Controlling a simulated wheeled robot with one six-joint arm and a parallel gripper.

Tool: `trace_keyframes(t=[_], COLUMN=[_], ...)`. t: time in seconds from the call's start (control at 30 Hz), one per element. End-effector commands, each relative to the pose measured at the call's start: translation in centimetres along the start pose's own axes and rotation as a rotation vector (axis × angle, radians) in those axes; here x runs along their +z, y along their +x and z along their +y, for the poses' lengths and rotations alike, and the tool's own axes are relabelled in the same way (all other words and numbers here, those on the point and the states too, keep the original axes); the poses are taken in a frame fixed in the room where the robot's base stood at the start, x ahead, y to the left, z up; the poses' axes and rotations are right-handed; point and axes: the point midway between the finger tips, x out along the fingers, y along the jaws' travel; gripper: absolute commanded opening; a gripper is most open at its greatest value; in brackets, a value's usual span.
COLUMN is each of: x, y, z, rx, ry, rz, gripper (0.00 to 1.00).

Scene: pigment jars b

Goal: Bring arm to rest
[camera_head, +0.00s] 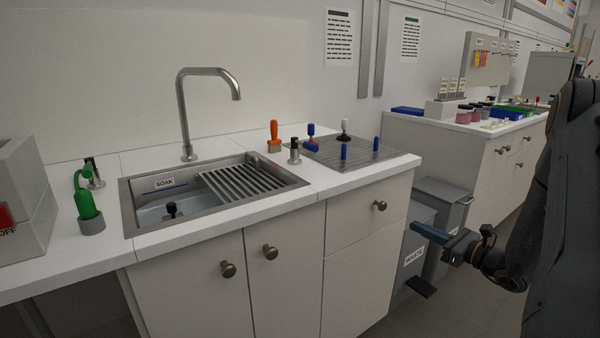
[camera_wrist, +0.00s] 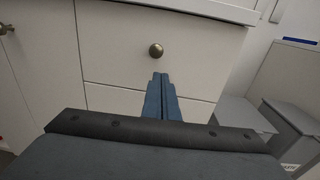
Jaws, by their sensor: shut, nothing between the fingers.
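My gripper (camera_head: 430,233) is at the right in the head view, held out low in front of the grey bins, below counter height. My dark arm comes down from the right edge. In the wrist view my gripper's two blue fingers (camera_wrist: 161,97) lie side by side, shut and empty. They point towards a white drawer front with a round knob (camera_wrist: 156,50). I cannot tell exactly how far the fingertips are from the drawer front.
A sink (camera_head: 140,222) marked SOAK is set in the white counter, with a tall tap (camera_head: 184,115). A grey mat (camera_head: 385,155) holds several small blue and black items. Grey bins (camera_head: 450,205) stand beside the cabinet. A second counter (camera_head: 400,120) with jars is behind.

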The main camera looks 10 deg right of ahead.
Motion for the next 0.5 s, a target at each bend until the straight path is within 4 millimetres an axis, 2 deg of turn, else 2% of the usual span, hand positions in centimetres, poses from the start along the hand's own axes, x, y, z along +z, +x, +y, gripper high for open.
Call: trace_keyframes(t=[0.07,0.17,0.2,0.27,0.3,0.4,0.5], x=[1.3,2.8,3.3,4.0,4.4,5.4,6.1], y=[1.4,2.8,3.1,3.1,2.8,0.9,-2.0], z=[3.2,9.2,11.9,16.1,18.9,25.4,30.5], rx=[0.089,0.258,0.337,0.460,0.544,0.762,0.974], ry=[-0.035,-0.112,-0.152,-0.223,-0.277,-0.436,-0.621], rz=[0.046,0.138,0.180,0.244,0.286,0.387,0.471], gripper=[0.00,0.00,0.00,0.00,0.00,0.00,0.00])
